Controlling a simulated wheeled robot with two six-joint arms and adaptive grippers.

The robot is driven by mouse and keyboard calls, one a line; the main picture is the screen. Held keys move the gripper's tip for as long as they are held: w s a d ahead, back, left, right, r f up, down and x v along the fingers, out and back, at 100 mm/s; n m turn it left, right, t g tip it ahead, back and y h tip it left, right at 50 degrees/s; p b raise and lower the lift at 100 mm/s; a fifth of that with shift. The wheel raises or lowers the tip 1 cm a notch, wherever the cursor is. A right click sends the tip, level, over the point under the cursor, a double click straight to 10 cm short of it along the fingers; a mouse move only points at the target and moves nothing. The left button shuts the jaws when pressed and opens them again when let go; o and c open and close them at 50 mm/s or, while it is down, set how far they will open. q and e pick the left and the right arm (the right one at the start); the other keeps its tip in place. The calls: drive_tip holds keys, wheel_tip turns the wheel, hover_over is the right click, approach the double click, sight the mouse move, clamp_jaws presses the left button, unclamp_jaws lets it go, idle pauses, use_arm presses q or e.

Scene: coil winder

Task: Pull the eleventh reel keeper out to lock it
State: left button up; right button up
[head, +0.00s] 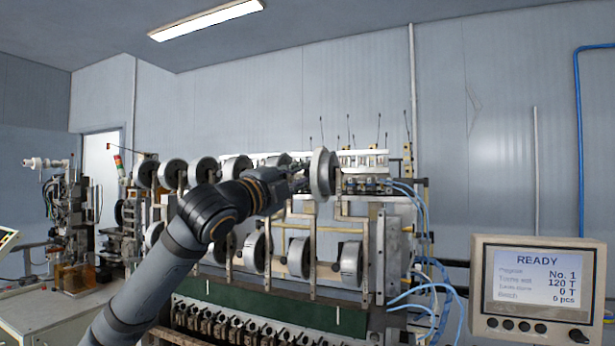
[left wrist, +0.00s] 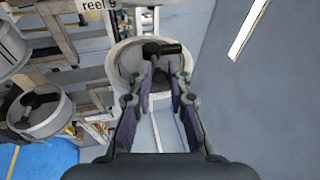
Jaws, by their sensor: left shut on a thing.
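In the head view my left gripper (head: 303,176) reaches from the left to the pale reel (head: 323,174) at the right end of the upper row. In the left wrist view the fingers of my left gripper (left wrist: 162,77) point at the face of this round reel (left wrist: 122,62). They are shut on the reel keeper (left wrist: 170,48), a small black bar at the reel's hub, lying crosswise to the fingers. The fingertips partly hide the hub. In the head view the keeper is hidden by my gripper and the reel. My right gripper is in neither view.
Other reels (head: 203,171) line the upper row, with a lower row (head: 299,257) below. A label reading "reel 9" (left wrist: 98,5) shows on the frame. Blue hoses (head: 425,245) hang at the machine's right end. A READY screen (head: 537,280) stands right.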

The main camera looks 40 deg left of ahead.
use_arm(q)
drive_tip(key=shift+s+d+b, duration=0.25)
drive_tip(key=shift+s+b, duration=0.15)
drive_tip(key=shift+s, duration=0.35)
drive_tip(key=o, duration=0.6)
drive_tip(key=shift+o, duration=0.2)
drive_tip(key=shift+d, duration=0.15)
